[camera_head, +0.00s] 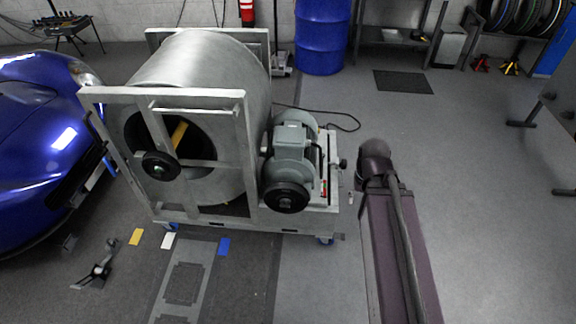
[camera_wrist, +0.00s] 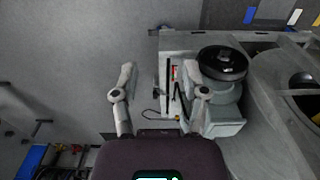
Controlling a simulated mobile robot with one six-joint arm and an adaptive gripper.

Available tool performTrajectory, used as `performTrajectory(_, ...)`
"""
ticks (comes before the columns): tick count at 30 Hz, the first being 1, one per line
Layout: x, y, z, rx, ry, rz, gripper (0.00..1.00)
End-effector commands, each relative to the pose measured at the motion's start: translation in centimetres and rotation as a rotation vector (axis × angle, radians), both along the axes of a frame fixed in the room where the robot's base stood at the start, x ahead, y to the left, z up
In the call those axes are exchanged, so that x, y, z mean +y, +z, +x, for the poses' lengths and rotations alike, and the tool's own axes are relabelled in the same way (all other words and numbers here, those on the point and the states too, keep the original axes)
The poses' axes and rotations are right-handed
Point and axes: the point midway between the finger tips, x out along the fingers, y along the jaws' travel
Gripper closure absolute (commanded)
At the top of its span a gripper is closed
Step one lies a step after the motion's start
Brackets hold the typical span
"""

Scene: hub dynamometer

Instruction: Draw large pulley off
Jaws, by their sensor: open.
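Two black pulley-like wheels show on the hub dynamometer in the head view. The one on the grey motor (camera_head: 287,196) looks a little larger; the other (camera_head: 160,166) sits at the middle of the drum's frame. I cannot be sure which is the large pulley. In the wrist view the motor's wheel (camera_wrist: 222,62) lies to the right of my gripper (camera_wrist: 160,78).
A large steel drum (camera_head: 205,70) stands in a wheeled frame. A blue car (camera_head: 40,140) is close on its left. A small metal tool (camera_head: 97,270) and yellow (camera_head: 136,237), white (camera_head: 168,240) and blue (camera_head: 223,245) marks lie on the floor.

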Motion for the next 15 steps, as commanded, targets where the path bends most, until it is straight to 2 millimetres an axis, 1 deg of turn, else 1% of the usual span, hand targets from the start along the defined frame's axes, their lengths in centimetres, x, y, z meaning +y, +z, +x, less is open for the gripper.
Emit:
performTrajectory(5, 0.0, 0.0, 0.0, 0.0, 0.0, 0.0, 0.43)
performTrajectory(6, 0.0, 0.0, 0.0, 0.0, 0.0, 0.0, 0.4)
performTrajectory(8, 0.0, 0.0, 0.0, 0.0, 0.001, 0.0, 0.22)
performTrajectory(9, 0.1, -0.1, 0.1, 0.0, 0.005, 0.0, 0.17)
performTrajectory(13, 0.5, -0.7, 1.0, 0.0, 0.041, 0.0, 0.17)
performTrajectory(15, 1.0, -1.3, 2.0, 0.0, 0.088, 0.0, 0.17)
